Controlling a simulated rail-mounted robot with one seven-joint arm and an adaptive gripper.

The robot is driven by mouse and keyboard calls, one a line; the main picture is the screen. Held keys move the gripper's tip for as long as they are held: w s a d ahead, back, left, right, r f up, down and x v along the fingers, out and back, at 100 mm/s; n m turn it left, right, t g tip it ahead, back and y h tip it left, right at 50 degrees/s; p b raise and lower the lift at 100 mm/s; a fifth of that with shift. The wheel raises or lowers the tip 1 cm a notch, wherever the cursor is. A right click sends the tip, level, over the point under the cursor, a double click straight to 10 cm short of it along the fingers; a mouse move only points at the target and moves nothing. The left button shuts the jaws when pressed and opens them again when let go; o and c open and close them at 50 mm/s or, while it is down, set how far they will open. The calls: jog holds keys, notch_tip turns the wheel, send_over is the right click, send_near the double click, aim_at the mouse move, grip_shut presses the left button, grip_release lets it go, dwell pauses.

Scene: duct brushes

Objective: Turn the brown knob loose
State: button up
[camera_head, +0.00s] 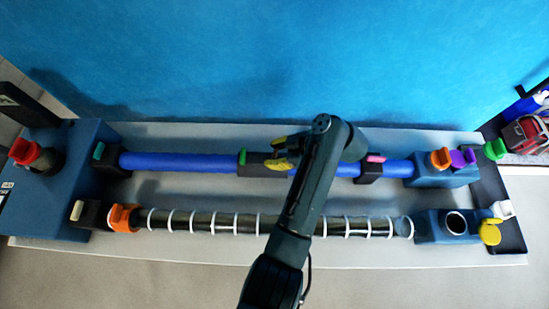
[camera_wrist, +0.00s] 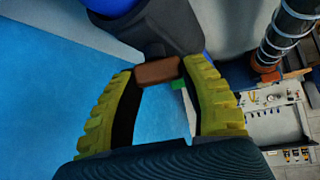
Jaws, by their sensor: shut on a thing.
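The brown knob (camera_wrist: 157,71) is a small block on the dark grey holder (camera_wrist: 168,30) around the blue pipe. In the wrist view it sits between the two yellow ribbed fingertips of my gripper (camera_wrist: 161,69), which is shut on it. In the head view my gripper (camera_head: 281,153) is at the middle of the blue pipe (camera_head: 190,162), beside the dark holder (camera_head: 263,165). There the brown knob is hidden by my gripper and arm.
A green knob (camera_head: 243,157) is on the same holder, just left of my gripper. A black duct with white rings (camera_head: 190,221) runs parallel in front, under my arm. A pink knob (camera_head: 376,158) is on a block to the right. A blue wall (camera_head: 250,60) stands behind.

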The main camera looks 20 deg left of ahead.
jog(key=shift+f+n+g+h+b, duration=0.15)
jog(key=shift+f+n+g+b, duration=0.05)
jog(key=shift+n+g+b, duration=0.45)
jog(key=shift+f+n+g+h+b, duration=0.2)
jog(key=shift+n+g+b, duration=0.25)
jog(key=shift+n+b, duration=0.3)
jog(key=shift+r+b, duration=0.1)
jog(key=shift+b, duration=0.2)
jog(key=o, duration=1.2)
jog(key=shift+r, duration=0.1)
jog(key=shift+r, duration=0.15)
jog(key=v, duration=1.2)
jog(key=shift+w, duration=0.15)
